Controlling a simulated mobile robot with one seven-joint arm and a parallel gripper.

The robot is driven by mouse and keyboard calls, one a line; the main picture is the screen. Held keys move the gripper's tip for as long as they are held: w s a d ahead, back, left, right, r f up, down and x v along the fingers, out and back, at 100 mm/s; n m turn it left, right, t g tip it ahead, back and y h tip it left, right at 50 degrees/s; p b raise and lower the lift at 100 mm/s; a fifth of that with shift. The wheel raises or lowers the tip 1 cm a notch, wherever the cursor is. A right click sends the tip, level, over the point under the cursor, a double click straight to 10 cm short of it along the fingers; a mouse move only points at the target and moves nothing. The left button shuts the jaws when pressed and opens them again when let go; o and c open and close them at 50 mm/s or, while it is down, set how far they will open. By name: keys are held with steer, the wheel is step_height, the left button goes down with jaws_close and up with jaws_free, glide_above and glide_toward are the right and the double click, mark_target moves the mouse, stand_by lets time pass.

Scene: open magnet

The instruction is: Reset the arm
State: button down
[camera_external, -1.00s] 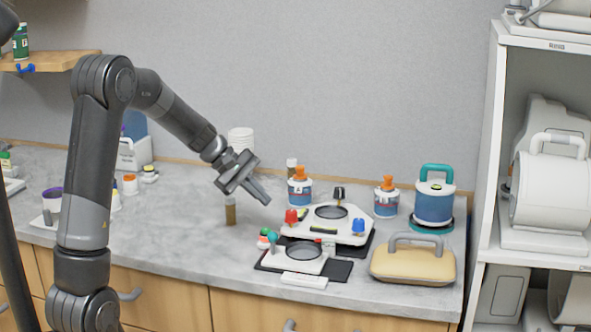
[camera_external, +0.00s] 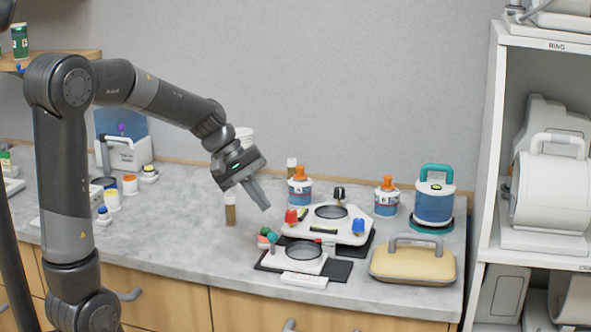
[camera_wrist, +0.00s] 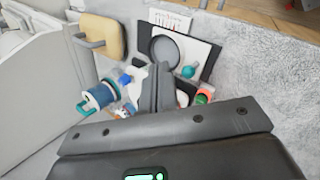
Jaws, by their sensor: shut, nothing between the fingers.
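My gripper (camera_external: 256,193) is shut and empty, in the air above the grey counter (camera_external: 180,235), pointing down and to the right. In the external view its fingertips are up and left of the white device with red and blue knobs (camera_external: 325,226). In the wrist view my shut fingers (camera_wrist: 159,88) hide part of that device. A smaller white device with a round dark plate (camera_external: 303,251) sits in front of it on a black mat (camera_external: 340,271). A brown vial (camera_external: 230,211) stands on the counter, left of my fingertips and apart from them.
A tan case with a grey handle (camera_external: 413,263), a blue canister with a teal handle (camera_external: 434,202) and two orange-capped jars (camera_external: 300,188) (camera_external: 386,198) stand on the right. White shelving (camera_external: 490,170) borders the counter. Bare counter lies left of the vial.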

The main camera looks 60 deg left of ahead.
steer(key=s+d+r+m+y, duration=0.1)
steer(key=s+d+m+y, duration=0.1)
steer(key=s+d+m, duration=0.4)
steer(key=s+d+r+m+y, duration=0.2)
steer(key=s+d+m, duration=0.4)
steer(key=s, duration=0.7)
steer(key=shift+m+t+y, duration=0.3)
steer(key=shift+m+y, duration=0.1)
steer(key=shift+m, duration=0.3)
steer(key=c, duration=2.1)
jaws_free()
steer(key=shift+c, duration=0.2)
